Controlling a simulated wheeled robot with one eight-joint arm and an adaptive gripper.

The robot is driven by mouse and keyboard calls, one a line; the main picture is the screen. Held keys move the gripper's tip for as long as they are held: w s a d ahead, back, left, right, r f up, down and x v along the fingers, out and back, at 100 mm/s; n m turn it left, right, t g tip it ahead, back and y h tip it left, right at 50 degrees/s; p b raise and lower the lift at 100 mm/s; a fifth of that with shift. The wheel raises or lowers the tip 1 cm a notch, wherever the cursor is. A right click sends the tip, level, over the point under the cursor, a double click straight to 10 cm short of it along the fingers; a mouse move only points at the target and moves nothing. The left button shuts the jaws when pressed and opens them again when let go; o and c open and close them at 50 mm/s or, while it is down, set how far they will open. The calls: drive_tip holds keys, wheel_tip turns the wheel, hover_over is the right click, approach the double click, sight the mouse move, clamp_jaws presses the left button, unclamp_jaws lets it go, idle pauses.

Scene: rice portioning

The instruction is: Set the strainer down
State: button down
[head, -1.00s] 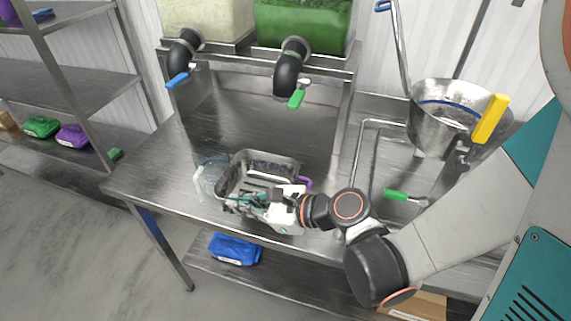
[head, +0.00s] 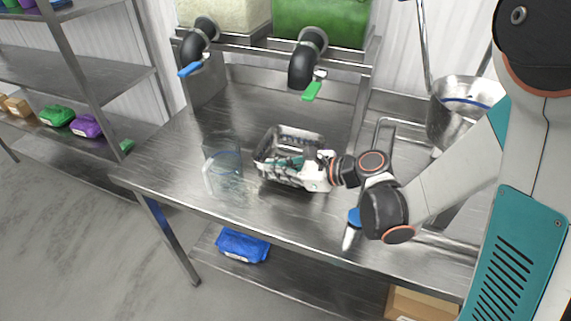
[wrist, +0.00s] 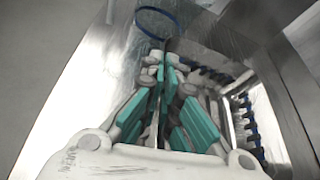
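The strainer (head: 264,160) is an open rectangular metal basket at the middle of the steel table, below the green-handled tap. It sits about level; whether its base touches the tabletop is hard to tell. In the wrist view its slotted wall (wrist: 255,125) runs along the right. My gripper (head: 300,165) reaches in from the right over the strainer's near side. In the wrist view its teal fingers (wrist: 165,100) are close together, with a thin metal edge between them. They look closed on the strainer's rim.
A clear container (head: 222,172) with a blue ring stands just left of the strainer. A blue-handled tool (head: 352,228) lies near the front edge. Two dispensers with taps (head: 307,62) overhang the back. A metal funnel-shaped vessel (head: 455,115) is at the right. Bare tabletop (head: 255,203) lies in front.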

drive_tip(key=w, duration=0.1)
drive_tip(key=w+d, duration=0.1)
drive_tip(key=w, duration=0.2)
drive_tip(key=shift+w+d+b, duration=0.2)
drive_tip(key=shift+d+b, duration=0.1)
drive_tip(key=shift+w+d, duration=0.2)
drive_tip(key=shift+w, duration=0.3)
drive_tip(key=shift+s+a+f+b, duration=0.15)
drive_tip(key=shift+f+b, duration=0.85)
drive_tip(key=shift+f, duration=0.75)
drive_tip(key=shift+f, duration=0.15)
drive_tip(key=c, duration=1.8)
unclamp_jaws()
